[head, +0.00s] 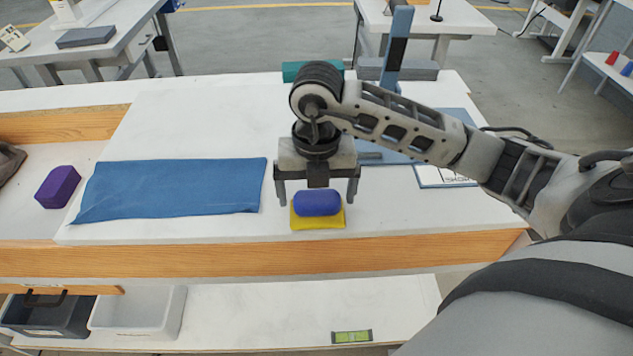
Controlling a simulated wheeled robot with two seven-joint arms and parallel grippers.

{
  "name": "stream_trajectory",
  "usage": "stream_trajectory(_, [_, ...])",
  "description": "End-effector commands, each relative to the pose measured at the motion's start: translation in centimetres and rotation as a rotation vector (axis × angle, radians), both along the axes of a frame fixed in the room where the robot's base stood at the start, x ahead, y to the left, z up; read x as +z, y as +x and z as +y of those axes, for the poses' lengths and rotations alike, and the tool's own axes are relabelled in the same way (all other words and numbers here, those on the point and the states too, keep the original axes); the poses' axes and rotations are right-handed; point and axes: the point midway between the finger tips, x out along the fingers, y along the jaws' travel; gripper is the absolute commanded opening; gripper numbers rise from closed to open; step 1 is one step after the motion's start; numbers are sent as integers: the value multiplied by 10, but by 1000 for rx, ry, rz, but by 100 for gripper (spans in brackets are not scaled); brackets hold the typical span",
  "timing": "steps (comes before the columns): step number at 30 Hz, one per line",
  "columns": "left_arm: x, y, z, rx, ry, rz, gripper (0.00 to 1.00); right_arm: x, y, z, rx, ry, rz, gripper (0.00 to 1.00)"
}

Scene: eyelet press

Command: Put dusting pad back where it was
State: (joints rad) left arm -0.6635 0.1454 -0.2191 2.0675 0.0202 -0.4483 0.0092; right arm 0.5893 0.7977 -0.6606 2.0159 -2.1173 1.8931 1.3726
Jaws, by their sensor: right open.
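A rounded blue pad (318,204) lies on a flat yellow piece (318,223) near the front edge of the white worktop. Whether the two are one dusting pad or separate things I cannot tell. My right gripper (317,197) is open and points down, with one finger on each side of the blue pad. The fingers look apart from it, and the gripper's body hides the area just behind it. My left gripper is not in view.
A blue cloth (170,190) lies flat to the left, with a purple block (58,187) beyond it. Teal (310,70) and grey (398,70) blocks stand at the back. A white bin (138,312) and a green level (352,337) sit on the lower shelf.

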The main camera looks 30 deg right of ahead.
Motion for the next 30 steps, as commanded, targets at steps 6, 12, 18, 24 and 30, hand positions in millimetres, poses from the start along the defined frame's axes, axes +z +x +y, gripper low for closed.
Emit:
stream_trajectory(6, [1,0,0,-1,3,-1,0,27,1,0,1,1,-8,94])
stream_trajectory(12, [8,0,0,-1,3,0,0,75,2,-1,0,-3,-9,94])
stream_trajectory(18, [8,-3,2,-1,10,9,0,109,1,0,0,-1,-5,94])
stream_trajectory(24, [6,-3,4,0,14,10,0,122,0,0,0,0,-2,94])
stream_trajectory(30, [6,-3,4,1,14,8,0,122,0,0,0,1,1,94])
